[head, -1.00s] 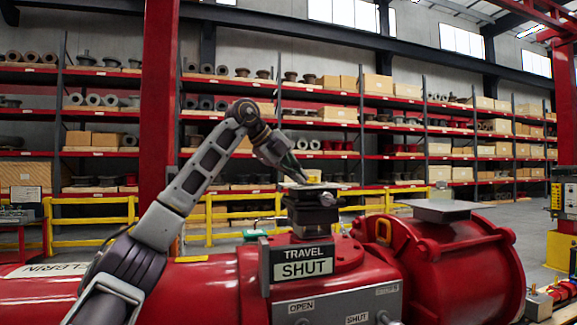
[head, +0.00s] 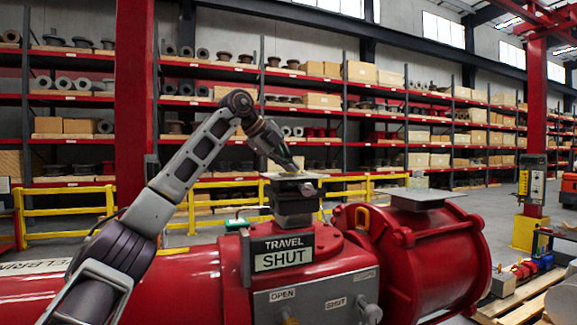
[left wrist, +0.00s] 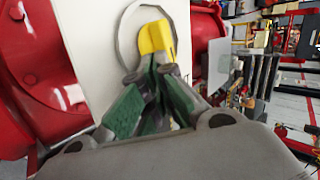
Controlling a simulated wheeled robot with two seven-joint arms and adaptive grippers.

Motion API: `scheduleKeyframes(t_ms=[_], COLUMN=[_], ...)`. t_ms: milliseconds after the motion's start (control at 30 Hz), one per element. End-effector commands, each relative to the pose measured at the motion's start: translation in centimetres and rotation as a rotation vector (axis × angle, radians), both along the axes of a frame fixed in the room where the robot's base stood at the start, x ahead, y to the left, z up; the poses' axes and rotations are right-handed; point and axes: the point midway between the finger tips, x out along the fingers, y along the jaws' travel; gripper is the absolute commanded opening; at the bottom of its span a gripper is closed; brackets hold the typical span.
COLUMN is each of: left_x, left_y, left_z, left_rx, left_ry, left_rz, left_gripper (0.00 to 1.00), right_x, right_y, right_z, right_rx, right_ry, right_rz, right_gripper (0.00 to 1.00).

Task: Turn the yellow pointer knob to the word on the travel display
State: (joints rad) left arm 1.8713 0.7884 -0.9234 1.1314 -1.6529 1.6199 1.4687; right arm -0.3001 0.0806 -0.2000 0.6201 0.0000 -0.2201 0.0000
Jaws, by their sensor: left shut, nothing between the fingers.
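The travel display (head: 284,252) on the red valve actuator (head: 200,285) reads SHUT in the head view. The yellow pointer knob (left wrist: 154,38) shows in the left wrist view, inside a grey ring on a pale plate. My left gripper (head: 297,170) is over the top plate (head: 318,177) of the actuator's dark stem. In the left wrist view its green-padded fingers (left wrist: 158,66) are shut and empty, with their tips at the knob's near end. I cannot tell whether they touch it. The knob is not clear in the head view. My right gripper is not in view.
A grey panel below the display has the labels OPEN (head: 283,295) and SHUT (head: 336,303). A second flat plate (head: 421,193) tops the red cylinder (head: 440,250) on the right. Yellow rails (head: 66,215) and stocked shelves stand behind.

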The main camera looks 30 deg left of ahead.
Motion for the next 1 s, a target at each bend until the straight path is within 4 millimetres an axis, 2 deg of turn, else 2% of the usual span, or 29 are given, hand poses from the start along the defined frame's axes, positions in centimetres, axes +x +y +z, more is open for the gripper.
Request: scheduleKeyframes(t_ms=[1000], left_x=[0.41], left_y=[-0.34], left_z=[-0.02], left_rx=[0.001], left_ry=[-0.001], left_rz=[0.171], left_gripper=[0.0], right_x=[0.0], right_y=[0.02], right_z=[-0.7], right_rx=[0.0], right_ry=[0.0], right_rz=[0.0], right_gripper=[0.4])
